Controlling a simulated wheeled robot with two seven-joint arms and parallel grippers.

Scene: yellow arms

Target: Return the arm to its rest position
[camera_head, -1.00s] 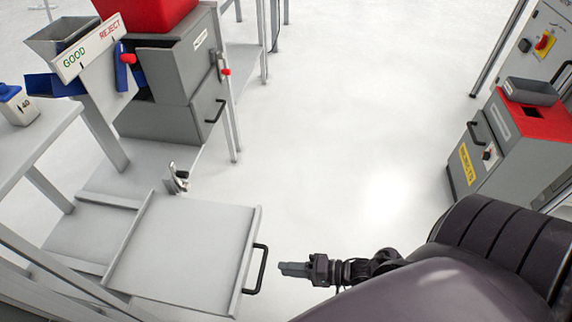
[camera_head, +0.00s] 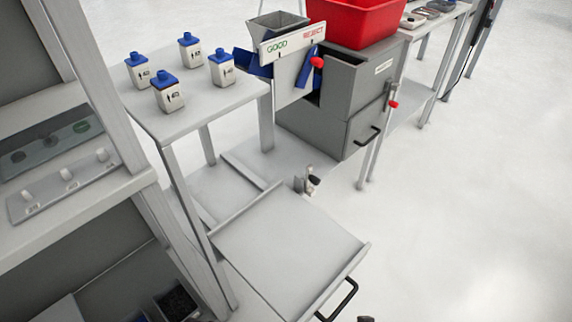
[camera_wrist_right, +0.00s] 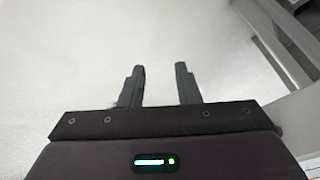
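My right gripper (camera_wrist_right: 160,80) shows in the right wrist view with its two dark fingers apart and nothing between them. Pale floor lies beyond the fingertips. In the head view only a small dark bit, which looks like the tip of my right gripper (camera_head: 366,319), shows at the bottom edge, close to the black handle (camera_head: 338,300) of the pulled-out grey tray (camera_head: 285,245). I cannot tell whether they touch. My left gripper is not in view.
A table (camera_head: 205,112) with several blue-capped white bottles stands at upper left. A grey sorter with a GOOD/REJECT sign (camera_head: 292,44) and a red bin (camera_head: 355,22) stand behind. A shelf (camera_head: 85,205) is at left. Open floor (camera_head: 470,190) lies right.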

